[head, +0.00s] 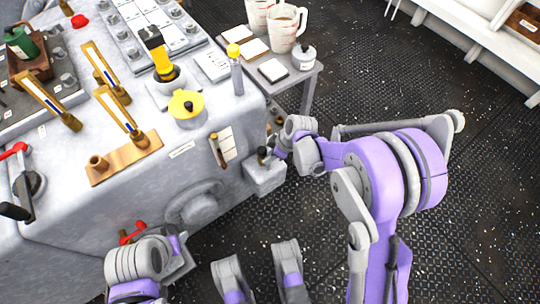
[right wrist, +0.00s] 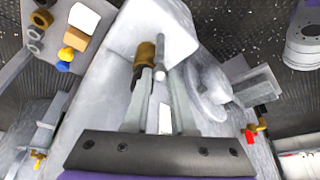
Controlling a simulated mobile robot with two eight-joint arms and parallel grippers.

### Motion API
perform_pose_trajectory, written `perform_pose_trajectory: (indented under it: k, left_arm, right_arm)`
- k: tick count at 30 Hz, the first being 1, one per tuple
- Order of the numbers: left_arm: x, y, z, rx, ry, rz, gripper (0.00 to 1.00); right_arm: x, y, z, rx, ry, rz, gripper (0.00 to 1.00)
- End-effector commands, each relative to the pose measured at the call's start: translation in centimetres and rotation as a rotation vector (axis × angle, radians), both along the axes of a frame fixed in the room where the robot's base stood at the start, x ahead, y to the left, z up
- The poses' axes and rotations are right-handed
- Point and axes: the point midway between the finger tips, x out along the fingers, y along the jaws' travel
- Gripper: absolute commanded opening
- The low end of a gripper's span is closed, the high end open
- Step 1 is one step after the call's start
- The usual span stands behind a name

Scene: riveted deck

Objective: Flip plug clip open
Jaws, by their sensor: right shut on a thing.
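A pale grey box (head: 264,176) juts from the near side of the console, and it also fills the top of the right wrist view (right wrist: 172,28). A brown plug-like cylinder (right wrist: 144,54) lies against the box. Beside it is a slim grey bar (right wrist: 160,78), which seems to be the clip. My right gripper (head: 271,154) is at the box. In the right wrist view its fingers (right wrist: 158,88) reach either side of the bar and are shut on it. The fingertips partly hide the contact.
The console's grey side carries a round boss (head: 193,206). A red handle (head: 132,233) is near my left arm. A side table (head: 309,75) with white jugs (head: 284,28) and a lidded pot (head: 303,56) stands behind. The dark riveted floor at right is open.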

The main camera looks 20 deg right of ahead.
Motion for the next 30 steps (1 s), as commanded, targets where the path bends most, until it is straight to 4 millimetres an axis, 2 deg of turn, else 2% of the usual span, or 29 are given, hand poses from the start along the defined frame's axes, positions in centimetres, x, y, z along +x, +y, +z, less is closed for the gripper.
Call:
perform_pose_trajectory:
  k: [18, 19, 23, 24, 30]
  left_arm:
    - [0.0, 0.0, 0.0, 0.0, 0.0, 0.0, 0.5]
    - [0.0, 0.0, -0.01, 0.0, 0.0, 0.0, 0.5]
    - [0.0, 0.0, 0.0, 0.0, 0.0, 0.0, 0.5]
    - [0.0, 0.0, 0.0, 0.0, 0.0, 0.0, 0.5]
    - [0.0, 0.0, 0.0, 0.0, 0.0, 0.0, 0.5]
  right_arm:
    - [-0.02, -0.05, -0.05, -0.001, 0.002, 0.042, 0.0]
    - [-0.03, -0.06, -0.06, -0.001, 0.002, 0.042, 0.28]
    - [-0.02, -0.04, -0.05, -0.002, 0.001, 0.041, 0.51]
    - [-0.02, -0.04, -0.05, -0.001, 0.001, 0.041, 0.54]
    - [0.0, -0.04, -0.03, -0.001, 0.001, 0.041, 0.54]
